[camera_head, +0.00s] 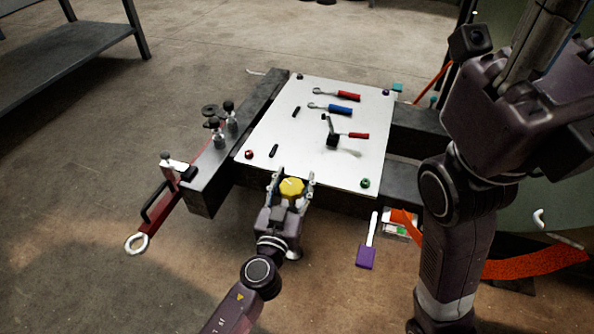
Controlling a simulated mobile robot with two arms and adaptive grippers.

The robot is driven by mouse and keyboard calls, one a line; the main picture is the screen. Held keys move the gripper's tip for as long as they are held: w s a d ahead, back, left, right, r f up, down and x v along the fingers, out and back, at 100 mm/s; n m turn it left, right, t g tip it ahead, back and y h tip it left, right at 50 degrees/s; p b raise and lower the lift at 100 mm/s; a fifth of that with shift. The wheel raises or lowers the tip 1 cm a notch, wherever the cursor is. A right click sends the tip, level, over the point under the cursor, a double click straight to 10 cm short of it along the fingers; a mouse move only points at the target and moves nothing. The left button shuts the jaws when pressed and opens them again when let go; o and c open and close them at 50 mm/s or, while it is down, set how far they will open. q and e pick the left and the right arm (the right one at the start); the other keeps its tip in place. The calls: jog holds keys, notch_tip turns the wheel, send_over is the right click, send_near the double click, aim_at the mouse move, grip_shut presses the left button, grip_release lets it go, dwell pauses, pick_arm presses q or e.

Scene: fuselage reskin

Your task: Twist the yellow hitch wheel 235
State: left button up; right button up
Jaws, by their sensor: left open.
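The yellow hitch wheel (291,187) sits at the near edge of the white panel. My left gripper (292,180) reaches up from below, with one finger on each side of the wheel. It is open, and I cannot tell whether the fingers touch the wheel. What the wheel is mounted on is hidden behind my gripper. A large arm of mine stands at the right side of the view; no right gripper fingers can be made out.
The white panel (350,100) carries red- and blue-handled tools and lies on a dark frame (207,182). A red bar with a ring (150,218) juts out at left. A purple-ended tool (367,255) lies at lower right. Open floor lies at left.

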pick_arm(q)
jog(key=shift+x, duration=1.25)
jog(key=shift+c, duration=0.4)
jog(key=shift+f, duration=0.1)
jog(key=c, duration=1.1)
jog(key=shift+c, duration=0.2)
